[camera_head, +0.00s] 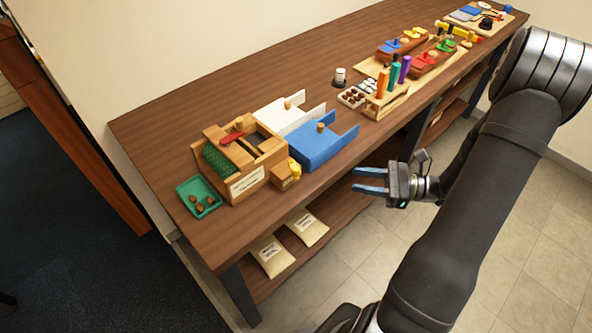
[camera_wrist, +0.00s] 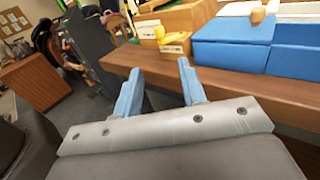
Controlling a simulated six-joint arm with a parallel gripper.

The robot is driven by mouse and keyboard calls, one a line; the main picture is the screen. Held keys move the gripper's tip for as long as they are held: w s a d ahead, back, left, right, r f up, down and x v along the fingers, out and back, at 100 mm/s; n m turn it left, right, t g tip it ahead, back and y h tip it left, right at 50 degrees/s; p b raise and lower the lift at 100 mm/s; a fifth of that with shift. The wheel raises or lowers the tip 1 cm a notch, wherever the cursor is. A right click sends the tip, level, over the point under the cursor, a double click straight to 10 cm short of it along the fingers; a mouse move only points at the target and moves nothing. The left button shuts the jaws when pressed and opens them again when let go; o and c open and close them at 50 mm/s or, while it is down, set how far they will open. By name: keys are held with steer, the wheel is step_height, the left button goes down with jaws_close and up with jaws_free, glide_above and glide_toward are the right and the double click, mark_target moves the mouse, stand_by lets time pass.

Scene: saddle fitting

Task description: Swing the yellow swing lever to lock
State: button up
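The yellow swing lever (camera_head: 295,170) is on a small wooden block (camera_head: 283,178) at the right front of a larger wooden fixture (camera_head: 240,160). In the wrist view the yellow lever (camera_wrist: 159,32) shows near the top, above the block's pale label. My gripper (camera_head: 370,181) is in front of the bench edge, to the right of the lever and apart from it. Its two blue fingers (camera_wrist: 160,90) are spread with nothing between them. The exact angle of the lever is too small to tell.
A blue box (camera_head: 322,148) and a white box (camera_head: 283,115) stand right of the fixture. A green tray (camera_head: 198,197) is at the left. Colored-handled tools (camera_head: 393,76) stand further right. The bench's front strip (camera_head: 300,207) is clear.

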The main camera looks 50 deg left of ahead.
mark_target(296, 172)
steer(key=x, duration=1.7)
steer(key=shift+d, duration=0.1)
jaws_close()
